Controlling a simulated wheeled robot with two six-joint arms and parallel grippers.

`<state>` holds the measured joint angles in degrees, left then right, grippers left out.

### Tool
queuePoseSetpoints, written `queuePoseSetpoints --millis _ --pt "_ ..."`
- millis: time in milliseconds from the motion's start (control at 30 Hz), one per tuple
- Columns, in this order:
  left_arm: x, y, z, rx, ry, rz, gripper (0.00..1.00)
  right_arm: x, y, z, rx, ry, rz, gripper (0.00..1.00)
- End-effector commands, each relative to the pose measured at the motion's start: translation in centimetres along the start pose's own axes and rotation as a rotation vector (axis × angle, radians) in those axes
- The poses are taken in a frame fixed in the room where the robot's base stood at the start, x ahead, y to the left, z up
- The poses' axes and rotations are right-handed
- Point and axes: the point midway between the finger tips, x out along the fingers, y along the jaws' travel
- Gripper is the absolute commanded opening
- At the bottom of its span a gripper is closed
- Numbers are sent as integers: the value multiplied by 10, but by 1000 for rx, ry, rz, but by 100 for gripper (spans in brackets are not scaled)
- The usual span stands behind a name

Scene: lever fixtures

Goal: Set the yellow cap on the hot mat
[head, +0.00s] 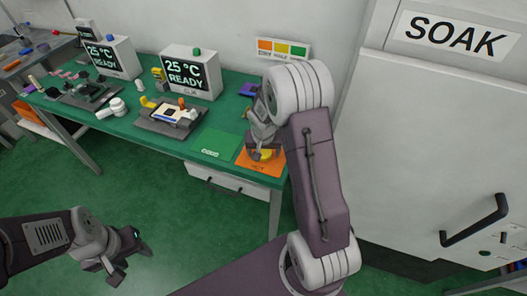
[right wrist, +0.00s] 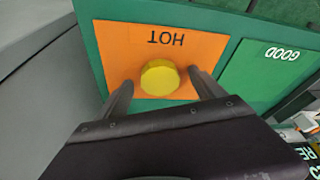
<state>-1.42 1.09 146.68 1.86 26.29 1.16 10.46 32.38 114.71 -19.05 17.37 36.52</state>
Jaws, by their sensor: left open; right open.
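The yellow cap (right wrist: 160,77) rests on the orange mat marked HOT (right wrist: 113,35), near its middle edge in the right wrist view. In the head view the cap (head: 264,154) shows partly behind my right gripper, on the hot mat (head: 262,168). My right gripper (right wrist: 161,85) is open, with one finger on each side of the cap and a visible gap to it. My left gripper (head: 130,258) is open and empty, low at the left, away from the bench.
A green mat marked GOOD (head: 213,145) lies beside the hot mat. A fixture (head: 172,117) and a display box reading 25 °C READY (head: 190,72) stand further left on the bench. A large cabinet marked SOAK (head: 440,130) stands at the right.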

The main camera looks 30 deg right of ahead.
Motion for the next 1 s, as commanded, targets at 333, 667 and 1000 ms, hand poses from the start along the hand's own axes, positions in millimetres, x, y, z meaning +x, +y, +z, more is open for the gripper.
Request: queuePoseSetpoints --millis 333,667,1000 --pt "-17 0 -2 0 0 0 49 -76 0 -3 0 7 -2 79" --pt "-22 0 -2 0 0 0 49 -122 0 -1 -1 1 -1 79" --pt "-22 0 -2 0 0 0 49 -128 -12 126 -340 -147 -83 79"
